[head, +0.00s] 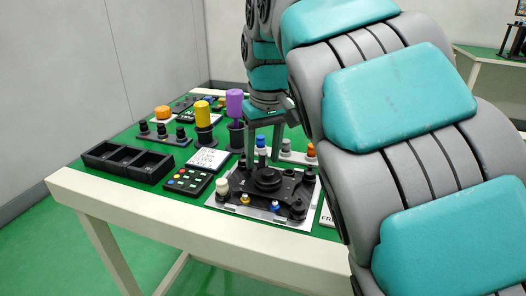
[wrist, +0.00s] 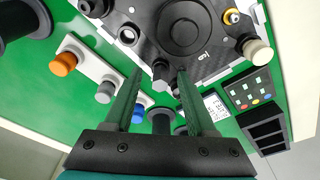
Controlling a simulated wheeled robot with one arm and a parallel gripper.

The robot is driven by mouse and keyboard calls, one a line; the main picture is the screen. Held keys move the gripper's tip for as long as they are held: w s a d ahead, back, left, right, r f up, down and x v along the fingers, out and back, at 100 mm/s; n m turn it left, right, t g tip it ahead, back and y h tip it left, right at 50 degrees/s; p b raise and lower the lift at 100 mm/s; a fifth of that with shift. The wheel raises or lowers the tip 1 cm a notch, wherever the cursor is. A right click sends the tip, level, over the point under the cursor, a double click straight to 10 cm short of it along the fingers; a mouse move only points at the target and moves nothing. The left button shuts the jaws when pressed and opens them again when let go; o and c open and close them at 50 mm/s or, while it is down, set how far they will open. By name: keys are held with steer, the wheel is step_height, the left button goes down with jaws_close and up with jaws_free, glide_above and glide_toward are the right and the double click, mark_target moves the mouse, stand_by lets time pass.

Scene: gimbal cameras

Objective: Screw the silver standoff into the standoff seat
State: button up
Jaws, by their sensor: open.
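A grey, six-sided post that looks like the silver standoff (wrist: 160,76) stands at the edge of the black fixture plate (wrist: 205,62), between my fingertips in the wrist view. My gripper (wrist: 160,82) is open, one finger on either side of it; I cannot tell whether either finger touches it. I cannot tell how deep its lower end sits in a seat. In the head view my gripper (head: 263,160) points down at the far edge of the fixture plate (head: 265,200).
A white rack with an orange (wrist: 63,64), a grey (wrist: 105,92) and a blue knob (wrist: 138,113) lies close beside my fingers. Yellow (head: 203,115) and purple (head: 235,103) cylinders stand on the left. A black bin (head: 128,162) and keypad (head: 188,180) are nearer the table's front.

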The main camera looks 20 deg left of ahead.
jaws_close()
steer(key=shift+r+m+p, duration=0.1)
steer(key=shift+m+p, duration=0.5)
steer(key=shift+p, duration=0.05)
steer(key=shift+m, duration=0.5)
steer(key=shift+m+h, duration=0.4)
steer(key=shift+m, duration=0.8)
steer(key=shift+f, duration=0.2)
steer(key=m, duration=0.4)
steer(key=shift+f+m+h, duration=0.1)
steer(key=shift+m+h, duration=0.2)
